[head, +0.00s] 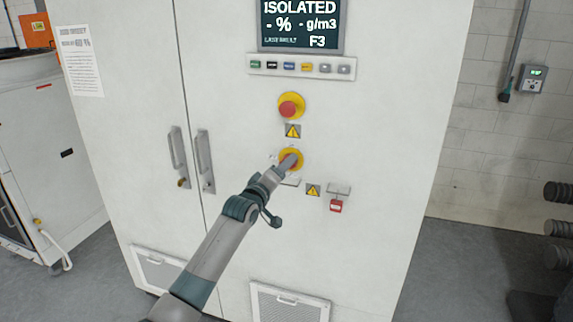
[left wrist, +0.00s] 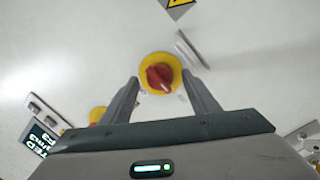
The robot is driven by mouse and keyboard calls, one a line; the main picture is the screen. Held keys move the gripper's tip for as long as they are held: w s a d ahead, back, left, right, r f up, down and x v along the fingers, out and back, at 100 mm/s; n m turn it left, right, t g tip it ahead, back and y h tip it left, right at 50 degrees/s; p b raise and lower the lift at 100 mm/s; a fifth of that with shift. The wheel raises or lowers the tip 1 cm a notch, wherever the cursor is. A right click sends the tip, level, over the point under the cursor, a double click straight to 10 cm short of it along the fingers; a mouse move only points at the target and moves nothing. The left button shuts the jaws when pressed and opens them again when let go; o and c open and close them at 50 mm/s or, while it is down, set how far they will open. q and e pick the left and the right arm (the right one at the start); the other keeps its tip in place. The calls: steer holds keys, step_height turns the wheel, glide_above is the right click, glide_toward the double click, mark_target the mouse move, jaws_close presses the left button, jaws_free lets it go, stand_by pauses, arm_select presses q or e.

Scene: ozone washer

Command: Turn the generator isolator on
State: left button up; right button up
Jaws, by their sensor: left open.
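The generator isolator (head: 296,153) is a yellow disc with a red rotary handle on the white cabinet front, partly hidden by my left gripper in the head view. In the left wrist view, the isolator's red handle (left wrist: 158,77) and yellow plate show clearly. My left gripper (left wrist: 160,79) is open, with one finger on each side of the isolator. I cannot tell if the fingers touch it. In the head view my left gripper (head: 287,163) is right in front of the isolator. The cabinet screen (head: 301,24) reads "ISOLATED". My right gripper is not in view.
A red mushroom button on yellow (head: 291,106) is above the isolator, with a row of buttons (head: 300,67) higher up. A red tag or lock (head: 336,205) hangs lower right. Door handles (head: 204,160) stick out to the left. Dark equipment (head: 558,225) stands far right.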

arm_select(q)
steer(key=shift+x, duration=1.05)
steer(key=c, duration=1)
steer(key=shift+c, duration=0.2)
